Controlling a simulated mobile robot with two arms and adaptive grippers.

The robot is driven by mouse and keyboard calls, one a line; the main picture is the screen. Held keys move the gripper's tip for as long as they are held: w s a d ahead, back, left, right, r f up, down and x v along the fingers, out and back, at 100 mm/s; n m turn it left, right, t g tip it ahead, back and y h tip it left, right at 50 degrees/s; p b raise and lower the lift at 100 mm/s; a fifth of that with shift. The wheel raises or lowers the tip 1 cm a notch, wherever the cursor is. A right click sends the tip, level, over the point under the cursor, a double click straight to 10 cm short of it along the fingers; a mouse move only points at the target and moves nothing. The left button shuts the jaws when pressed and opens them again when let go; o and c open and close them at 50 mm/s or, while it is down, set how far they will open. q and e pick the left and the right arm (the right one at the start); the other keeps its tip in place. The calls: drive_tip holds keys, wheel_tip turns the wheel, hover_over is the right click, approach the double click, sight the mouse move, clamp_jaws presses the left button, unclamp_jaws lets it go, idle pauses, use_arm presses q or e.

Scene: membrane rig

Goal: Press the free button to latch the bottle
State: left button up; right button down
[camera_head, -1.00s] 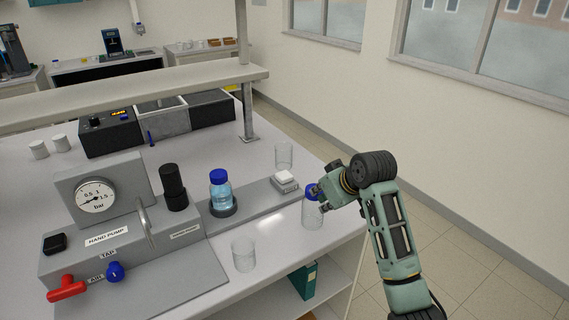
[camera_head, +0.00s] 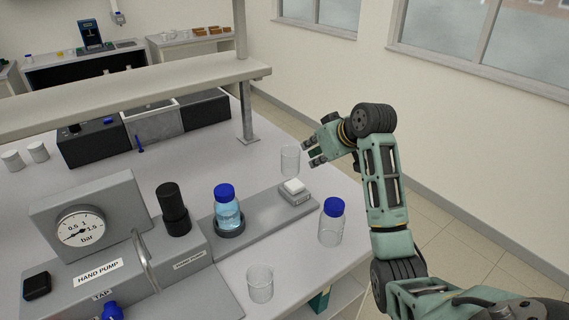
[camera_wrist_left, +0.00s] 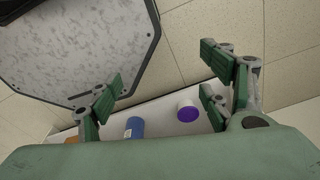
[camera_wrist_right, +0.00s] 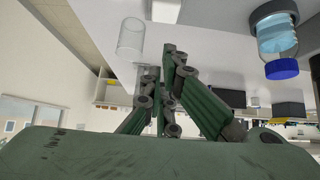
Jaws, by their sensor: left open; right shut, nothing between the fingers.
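A bottle of blue liquid with a blue cap (camera_head: 228,213) stands upright in a dark ring on the grey rig plate. It also shows in the right wrist view (camera_wrist_right: 276,38). My right gripper (camera_head: 313,153) is shut and empty, above and behind the button, near a clear beaker (camera_head: 290,160). Its fingers also show in the right wrist view (camera_wrist_right: 166,75). My left gripper (camera_wrist_left: 160,98) is open and empty in the left wrist view, outside the head view.
A second blue-capped bottle (camera_head: 331,224) stands at the table's right edge, and an empty glass (camera_head: 260,284) at the front. A black cylinder (camera_head: 173,208) and the pump gauge (camera_head: 80,226) stand left. A shelf post (camera_head: 245,105) rises behind.

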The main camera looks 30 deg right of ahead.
drive_tip(key=w, duration=0.2)
drive_tip(key=p, duration=0.3)
hover_over(295, 183)
drive_tip(key=f, duration=0.4)
drive_tip(key=s+f, duration=0.1)
drive_tip(key=f, duration=0.1)
drive_tip(key=shift+a, duration=0.1)
drive_tip(key=f, duration=0.2)
drive_tip(key=w+f, duration=0.1)
drive_tip(key=shift+f+p, duration=0.35)
drive_tip(key=shift+p, duration=0.05)
drive_tip(key=shift+s+f, duration=0.1)
drive_tip(key=shift+f, duration=0.5)
use_arm(q)
drive_tip(key=r, duration=0.4)
drive_tip(key=shift+s, duration=0.2)
